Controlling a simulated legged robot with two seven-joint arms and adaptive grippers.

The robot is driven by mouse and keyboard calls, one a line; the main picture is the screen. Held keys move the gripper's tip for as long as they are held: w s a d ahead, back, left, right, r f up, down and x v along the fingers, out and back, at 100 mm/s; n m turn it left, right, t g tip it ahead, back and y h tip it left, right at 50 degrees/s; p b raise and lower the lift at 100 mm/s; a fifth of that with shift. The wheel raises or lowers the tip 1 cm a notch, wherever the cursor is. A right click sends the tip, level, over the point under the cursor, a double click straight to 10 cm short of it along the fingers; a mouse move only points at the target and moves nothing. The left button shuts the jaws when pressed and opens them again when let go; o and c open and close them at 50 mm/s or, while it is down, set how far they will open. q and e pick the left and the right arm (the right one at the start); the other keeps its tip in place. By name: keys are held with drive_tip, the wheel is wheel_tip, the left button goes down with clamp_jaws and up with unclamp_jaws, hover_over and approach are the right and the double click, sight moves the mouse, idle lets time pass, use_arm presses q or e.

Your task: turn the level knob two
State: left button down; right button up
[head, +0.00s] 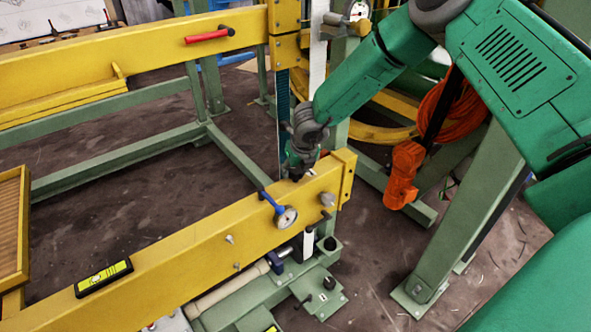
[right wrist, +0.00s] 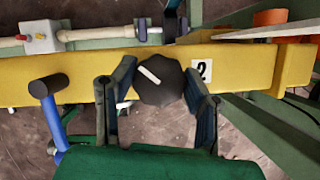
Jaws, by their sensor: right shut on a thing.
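In the right wrist view the level knob two (right wrist: 160,80) is a dark faceted knob with a white pointer line slanting from upper left to lower right. It sits on the yellow beam (right wrist: 75,75), just left of a white label (right wrist: 202,70) reading 2. My right gripper (right wrist: 160,95) is shut on the knob, one finger on each side. In the head view my right gripper (head: 296,172) is at the top of the yellow beam (head: 190,265), near its far end, and hides the knob. My left gripper is not in view.
A black-and-yellow level (head: 103,278) lies on the beam. Orange cable (head: 450,110) hangs right. A red handle (head: 210,36) is on the far beam.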

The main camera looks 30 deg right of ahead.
drive_tip(key=shift+w, duration=0.1)
drive_tip(key=o, duration=1.1)
drive_tip(key=shift+o, duration=0.2)
drive_tip(key=shift+w+d+f, duration=0.1)
drive_tip(key=v, duration=1.1)
drive_tip(key=shift+r, duration=0.4)
